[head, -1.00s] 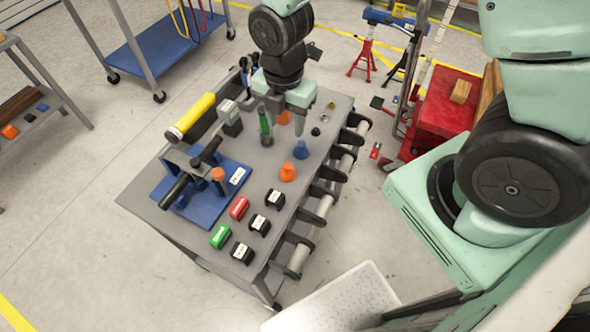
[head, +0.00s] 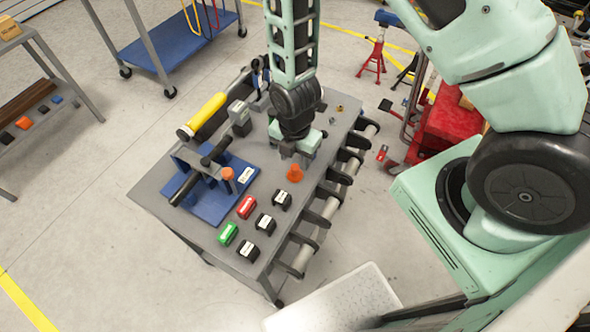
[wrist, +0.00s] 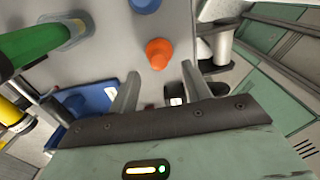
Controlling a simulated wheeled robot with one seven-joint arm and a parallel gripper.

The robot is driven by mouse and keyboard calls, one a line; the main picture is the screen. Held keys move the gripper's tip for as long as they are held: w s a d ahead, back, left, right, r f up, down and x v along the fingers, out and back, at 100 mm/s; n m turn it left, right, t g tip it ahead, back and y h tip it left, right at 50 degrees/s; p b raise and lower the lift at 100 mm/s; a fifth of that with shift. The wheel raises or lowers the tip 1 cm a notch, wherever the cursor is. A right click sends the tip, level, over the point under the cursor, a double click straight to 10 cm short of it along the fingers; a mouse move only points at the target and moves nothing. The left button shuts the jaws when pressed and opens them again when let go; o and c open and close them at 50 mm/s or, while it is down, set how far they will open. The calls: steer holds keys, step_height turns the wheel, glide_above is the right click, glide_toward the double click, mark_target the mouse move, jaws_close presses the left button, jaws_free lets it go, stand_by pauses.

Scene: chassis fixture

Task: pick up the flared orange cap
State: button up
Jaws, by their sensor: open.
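The flared orange cap (head: 295,174) stands upright on the grey cart top, near its middle right. It also shows in the wrist view (wrist: 159,52), just beyond the gap between my fingertips. My gripper (head: 294,155) is over the cart, close behind the cap in the head view. In the wrist view my gripper (wrist: 160,72) is open, with its two fingers apart and nothing between them. A blue cap (wrist: 145,4) is partly cut off at the top of the wrist view; my gripper hides it in the head view.
A green cylinder (wrist: 38,44) is at left in the wrist view. On the cart (head: 160,190) are a blue fixture (head: 205,205), a yellow cylinder (head: 207,112), a red block (head: 246,207), a green block (head: 228,233) and black labelled blocks (head: 265,223). Rollers line the right edge.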

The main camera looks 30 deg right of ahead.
mark_target(295, 167)
steer(key=shift+w+f+p, duration=0.1)
steer(key=shift+f+p, duration=0.85)
steer(key=shift+f, duration=1.6)
jaws_close()
